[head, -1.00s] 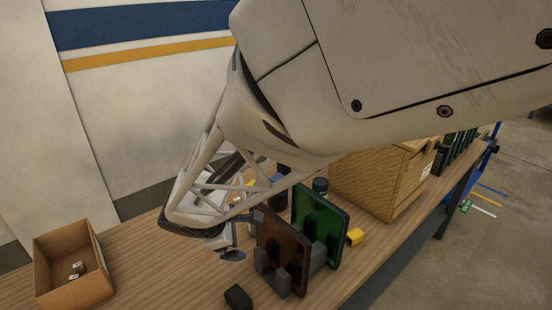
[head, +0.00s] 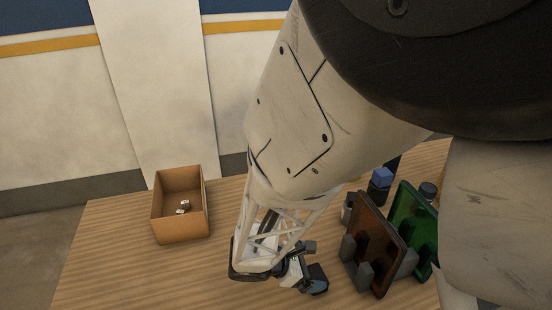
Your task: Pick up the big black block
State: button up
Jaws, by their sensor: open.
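My gripper (head: 312,266) hangs over the wooden table, left of the rack. Its two dark finger ends show apart, and I see nothing between them. The big black block is not visible in the current head view. A black block stood on the table near the front of the rack in the earlier view; that spot is now behind my gripper or below the picture's edge, and I cannot tell which.
A brown board (head: 375,240) and a green board (head: 408,215) stand upright in a grey rack (head: 364,275), right of my gripper. A cardboard box (head: 180,228) holding small items stands left. Bare table (head: 125,260) lies front left.

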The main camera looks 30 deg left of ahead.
aim_at(319, 277)
jog(key=s, duration=0.1)
jog(key=s+a+f+n+t, duration=0.1)
jog(key=s+f, duration=0.1)
jog(key=shift+a+n+t, duration=0.3)
jog(key=shift+a, duration=0.05)
jog(key=shift+s+a+f+t, duration=0.4)
jog(key=shift+a+f, duration=0.05)
jog(key=shift+w, duration=0.1)
jog(key=shift+x, duration=1.25)
jog(key=shift+w+d, duration=0.1)
jog(key=shift+d, duration=0.05)
jog(key=shift+x, duration=2.45)
jog(key=shift+f, duration=0.1)
